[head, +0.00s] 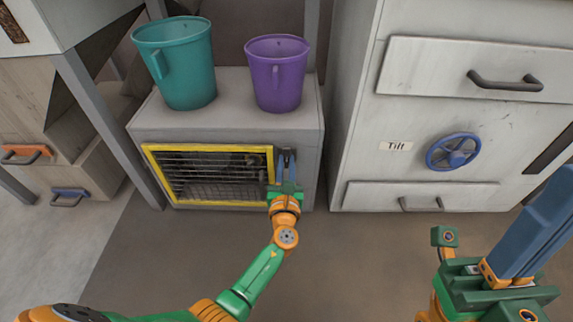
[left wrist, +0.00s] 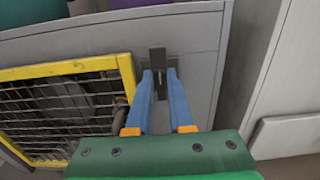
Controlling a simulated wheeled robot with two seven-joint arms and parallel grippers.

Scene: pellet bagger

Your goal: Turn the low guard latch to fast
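The low guard latch (head: 287,156) is a dark upright bar on the grey cabinet front, just right of the yellow-framed mesh guard (head: 148,165). In the left wrist view the latch (left wrist: 158,56) stands roughly vertical, with a wider dark block at its top. My left gripper (head: 287,171) is at the latch, its two blue fingers on either side of the bar. In the left wrist view the gripper (left wrist: 160,78) shows a gap between its fingertips, and contact with the bar cannot be made out. My right gripper (head: 535,225) is at the lower right, away from the latch.
A teal bucket (head: 187,80) and a purple bucket (head: 277,80) stand on the cabinet top (head: 222,121). To the right is a grey cabinet with drawers (head: 420,70), a blue handwheel (head: 452,151) and a "Tilt" label (head: 396,146). The floor in front is clear.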

